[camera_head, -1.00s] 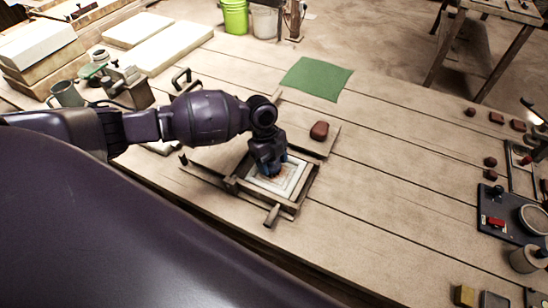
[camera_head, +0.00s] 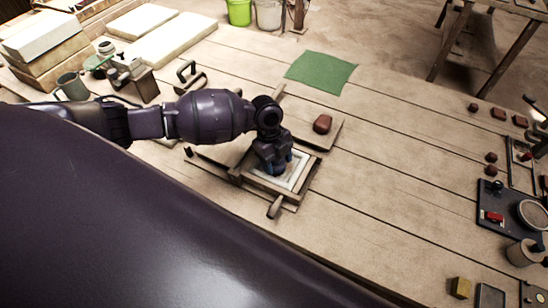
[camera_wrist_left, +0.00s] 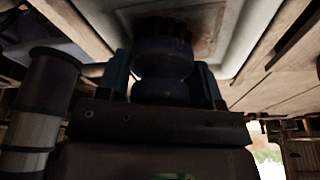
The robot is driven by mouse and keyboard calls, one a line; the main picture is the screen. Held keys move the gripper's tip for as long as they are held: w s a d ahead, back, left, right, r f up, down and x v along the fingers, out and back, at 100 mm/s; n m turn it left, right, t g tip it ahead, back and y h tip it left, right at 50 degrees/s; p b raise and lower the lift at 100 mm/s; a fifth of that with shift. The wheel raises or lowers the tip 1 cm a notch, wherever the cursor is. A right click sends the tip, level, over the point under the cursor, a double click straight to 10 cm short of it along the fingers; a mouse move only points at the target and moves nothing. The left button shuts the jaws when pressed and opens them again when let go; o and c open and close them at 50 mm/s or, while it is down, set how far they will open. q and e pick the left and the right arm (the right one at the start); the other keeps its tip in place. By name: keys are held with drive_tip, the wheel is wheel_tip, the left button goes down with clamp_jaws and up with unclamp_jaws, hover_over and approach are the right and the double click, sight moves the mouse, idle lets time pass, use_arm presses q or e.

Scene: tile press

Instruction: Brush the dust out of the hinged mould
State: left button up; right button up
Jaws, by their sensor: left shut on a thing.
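The hinged mould (camera_head: 299,178) lies open on the table, with a wooden frame around a pale inner border and a handle at the front. My left gripper (camera_head: 277,165) is over the mould, pointing down into it. In the left wrist view my left gripper (camera_wrist_left: 165,85) is shut on a dark, round-bodied brush (camera_wrist_left: 163,58). The brush's dark bristle end is at the mould's brownish floor (camera_wrist_left: 205,22); I cannot tell whether it touches. The pale mould border (camera_wrist_left: 240,30) shows to its right. My arm hides part of the mould. My right gripper is not in view.
A reddish-brown lump (camera_head: 322,123) lies on the board behind the mould. A green cloth (camera_head: 320,72) lies further back. A handled tool (camera_head: 187,78) stands behind my left arm. The table right of the mould is clear up to a dark tray (camera_head: 505,215).

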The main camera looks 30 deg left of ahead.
use_arm(q)
drive_tip(key=shift+s+d+f, duration=0.1)
drive_tip(key=shift+d, duration=0.25)
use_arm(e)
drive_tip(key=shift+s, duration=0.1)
use_arm(q)
drive_tip(key=shift+w+d, duration=0.2)
drive_tip(key=shift+d, duration=0.55)
drive_tip(key=shift+w+a, duration=0.1)
drive_tip(key=shift+w, duration=0.5)
drive_tip(key=shift+w+r, duration=0.2)
drive_tip(key=shift+w, duration=0.15)
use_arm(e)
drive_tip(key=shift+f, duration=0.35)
use_arm(q)
drive_tip(key=shift+b, duration=0.3)
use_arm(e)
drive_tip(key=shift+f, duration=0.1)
use_arm(q)
drive_tip(key=shift+w+a+f+b, duration=0.15)
drive_tip(key=shift+w+b, duration=0.15)
drive_tip(key=shift+w, duration=0.4)
drive_tip(key=shift+a, duration=0.85)
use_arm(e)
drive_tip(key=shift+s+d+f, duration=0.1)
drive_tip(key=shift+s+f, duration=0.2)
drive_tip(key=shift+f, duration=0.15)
